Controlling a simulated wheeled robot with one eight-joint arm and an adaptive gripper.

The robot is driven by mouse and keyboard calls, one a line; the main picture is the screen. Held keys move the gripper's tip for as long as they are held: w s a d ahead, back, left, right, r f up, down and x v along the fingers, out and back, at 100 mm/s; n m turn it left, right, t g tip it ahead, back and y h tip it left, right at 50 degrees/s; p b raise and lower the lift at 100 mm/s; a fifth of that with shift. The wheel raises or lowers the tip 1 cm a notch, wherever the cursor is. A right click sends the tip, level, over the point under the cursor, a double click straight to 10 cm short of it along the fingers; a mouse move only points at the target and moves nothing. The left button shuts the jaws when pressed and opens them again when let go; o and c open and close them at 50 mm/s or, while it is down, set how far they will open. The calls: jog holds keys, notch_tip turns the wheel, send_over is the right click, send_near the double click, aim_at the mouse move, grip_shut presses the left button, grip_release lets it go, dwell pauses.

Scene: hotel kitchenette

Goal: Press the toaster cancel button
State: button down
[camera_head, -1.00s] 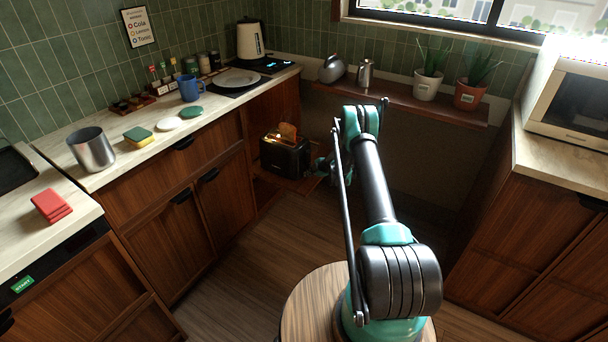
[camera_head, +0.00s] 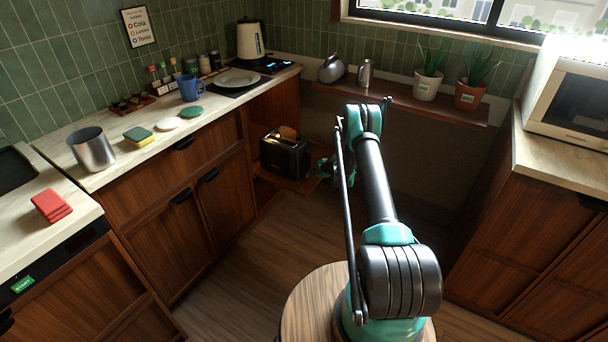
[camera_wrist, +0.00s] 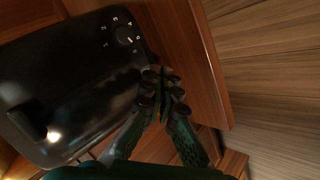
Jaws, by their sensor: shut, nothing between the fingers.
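The black toaster (camera_head: 286,156) stands on a low wooden shelf, with browned bread showing at its top. In the wrist view the toaster (camera_wrist: 65,80) fills the left side, tilted in the picture. Its control dial (camera_wrist: 125,36) with white markings is near its upper right. A dark lever-like part (camera_wrist: 27,124) is at the lower left. I cannot make out the cancel button. My gripper (camera_wrist: 163,88) is shut and empty, its fingertips close to the toaster's right edge below the dial. Contact cannot be told. In the head view my gripper (camera_head: 324,168) is right of the toaster, partly hidden by my arm.
The wooden shelf (camera_head: 290,184) runs under the toaster, beside the cabinet (camera_head: 222,190). A window ledge (camera_head: 400,104) with plants and metal pots lies above and behind. The counter (camera_head: 115,165) at left holds a cup, sponge and dishes. The floor (camera_head: 225,265) in front is clear.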

jog(key=shift+s+d, duration=0.1)
jog(key=shift+d, duration=0.05)
jog(key=shift+s+d, duration=0.7)
jog(key=shift+d, duration=0.25)
jog(key=shift+s+d, duration=0.7)
jog(key=shift+d, duration=0.25)
